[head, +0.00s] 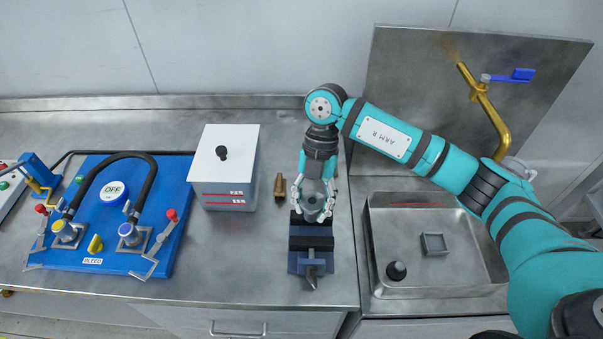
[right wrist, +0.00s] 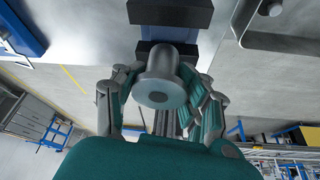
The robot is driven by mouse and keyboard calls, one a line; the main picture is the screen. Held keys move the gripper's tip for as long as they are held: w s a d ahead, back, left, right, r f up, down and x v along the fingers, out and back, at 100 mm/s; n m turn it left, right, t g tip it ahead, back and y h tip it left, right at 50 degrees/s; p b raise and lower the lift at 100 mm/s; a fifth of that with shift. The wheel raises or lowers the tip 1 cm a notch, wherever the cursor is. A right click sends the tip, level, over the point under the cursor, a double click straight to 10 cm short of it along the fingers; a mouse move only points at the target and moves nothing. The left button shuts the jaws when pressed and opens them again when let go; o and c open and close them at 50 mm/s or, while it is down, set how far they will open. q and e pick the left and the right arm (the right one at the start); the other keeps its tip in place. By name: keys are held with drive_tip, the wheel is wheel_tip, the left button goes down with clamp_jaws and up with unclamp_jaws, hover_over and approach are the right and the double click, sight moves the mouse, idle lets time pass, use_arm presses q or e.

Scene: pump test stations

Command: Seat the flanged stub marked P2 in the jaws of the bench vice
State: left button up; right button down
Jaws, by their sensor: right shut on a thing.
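The grey flanged stub (right wrist: 160,80) is between the fingers of my right gripper (head: 315,200), which is shut on it. The same gripper fills the lower part of the right wrist view (right wrist: 160,100). No P2 mark can be read on the stub. The blue and black bench vice (head: 311,243) stands at the bench's front right, and my gripper is over its far end. In the right wrist view the vice's dark jaws (right wrist: 170,12) show beyond the stub. I cannot tell whether the stub touches them. My left gripper is not in view.
A white lidded box (head: 225,165) and a small brass piece (head: 279,187) stand left of the vice. A blue pump board (head: 110,255) with hoses and valves lies farther left. A sink (head: 440,292) with a brass tap (head: 490,110) is at the right.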

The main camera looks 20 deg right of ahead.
sight(312, 220)
drive_tip(key=shift+w, duration=0.2)
drive_tip(key=shift+s+r, duration=0.1)
drive_tip(key=shift+s, duration=0.15)
drive_tip(key=shift+s+f+b, duration=0.55)
drive_tip(key=shift+f+b, duration=0.05)
drive_tip(key=shift+b, duration=0.15)
drive_tip(key=shift+w+f+b, duration=0.3)
drive_tip(key=shift+f+b, duration=0.35)
drive_tip(key=shift+f, duration=0.25)
drive_tip(key=shift+f+b, duration=0.5)
drive_tip(key=shift+f, duration=0.3)
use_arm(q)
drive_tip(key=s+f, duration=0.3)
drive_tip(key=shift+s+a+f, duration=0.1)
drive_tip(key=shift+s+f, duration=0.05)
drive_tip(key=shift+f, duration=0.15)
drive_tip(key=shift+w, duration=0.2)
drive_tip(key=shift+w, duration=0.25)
